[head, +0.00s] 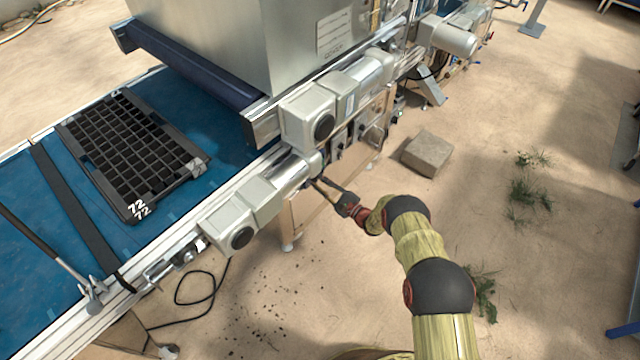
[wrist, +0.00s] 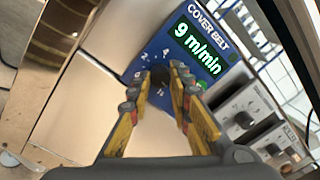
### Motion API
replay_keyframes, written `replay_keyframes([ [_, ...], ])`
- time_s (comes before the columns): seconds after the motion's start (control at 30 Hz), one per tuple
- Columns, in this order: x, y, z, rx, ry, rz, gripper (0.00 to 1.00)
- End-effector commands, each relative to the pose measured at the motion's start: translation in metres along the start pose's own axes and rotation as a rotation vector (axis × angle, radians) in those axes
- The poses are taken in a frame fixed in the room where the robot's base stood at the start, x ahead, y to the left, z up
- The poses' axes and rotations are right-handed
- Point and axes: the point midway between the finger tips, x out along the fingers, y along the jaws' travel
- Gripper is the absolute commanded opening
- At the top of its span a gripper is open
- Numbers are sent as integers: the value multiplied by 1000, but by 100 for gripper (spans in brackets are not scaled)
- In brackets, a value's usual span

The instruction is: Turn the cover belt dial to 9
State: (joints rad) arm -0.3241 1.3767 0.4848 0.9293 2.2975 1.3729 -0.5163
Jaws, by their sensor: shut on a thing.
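The cover belt panel (wrist: 150,42) is blue, with the label COVER BELT and a display (wrist: 199,46) that reads 9 m/min. Its dark round dial (wrist: 160,75) sits below the display, with white scale numbers around it. My gripper (wrist: 158,82) has its yellow and dark fingers on either side of the dial and is shut on it. The fingertips hide part of the dial and scale, so its pointer is not clear. In the head view my gripper (head: 321,186) reaches the machine's side; the dial cannot be made out there.
Other grey knobs (wrist: 243,119) sit on a panel to the right of the dial. Grey motor housings (head: 308,112) jut out above and beside my gripper. A black seed tray (head: 190,166) lies on the blue belt (head: 205,105). A stone block (head: 427,152) stands on open floor.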

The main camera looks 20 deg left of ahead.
Motion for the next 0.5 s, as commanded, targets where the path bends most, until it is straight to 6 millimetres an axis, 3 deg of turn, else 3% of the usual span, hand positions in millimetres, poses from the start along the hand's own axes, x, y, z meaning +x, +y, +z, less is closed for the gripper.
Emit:
replay_keyframes([
  [0.5,0,0,-1,110,9,-1,0],
])
